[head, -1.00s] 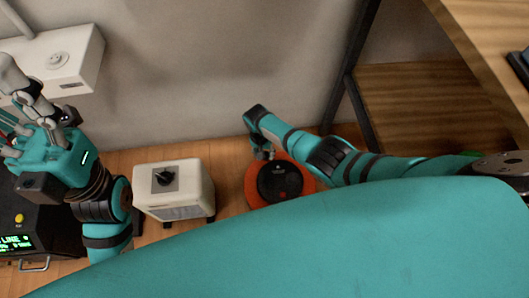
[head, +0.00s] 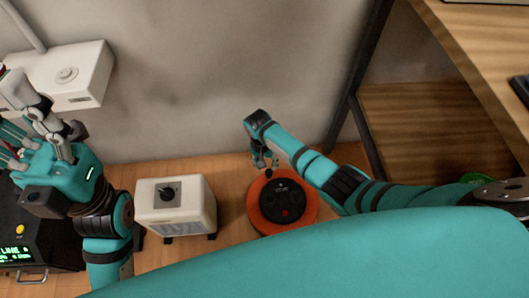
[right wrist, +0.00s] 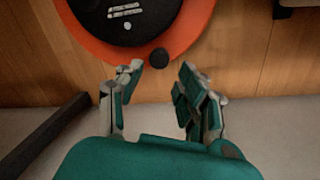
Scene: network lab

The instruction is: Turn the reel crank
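The reel (head: 258,219) is an orange disc with a black hub, lying on the wooden surface below the wall. In the right wrist view the reel (right wrist: 88,38) is at the top, and its round black crank knob (right wrist: 159,58) sits at the rim edge. My right gripper (head: 264,159) is above the reel's far edge. In the wrist view its fingers (right wrist: 160,75) are apart, and the knob shows just beyond the gap, not gripped. My left gripper (head: 36,136) is at the far left, fingers spread and empty, well away from the reel.
A cream box with a black dial (head: 171,220) stands left of the reel. A black device with a lit display (head: 30,232) is at the lower left. A white wall box (head: 88,72) hangs above. A dark post (head: 352,105) and wooden shelving (head: 435,125) are at right.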

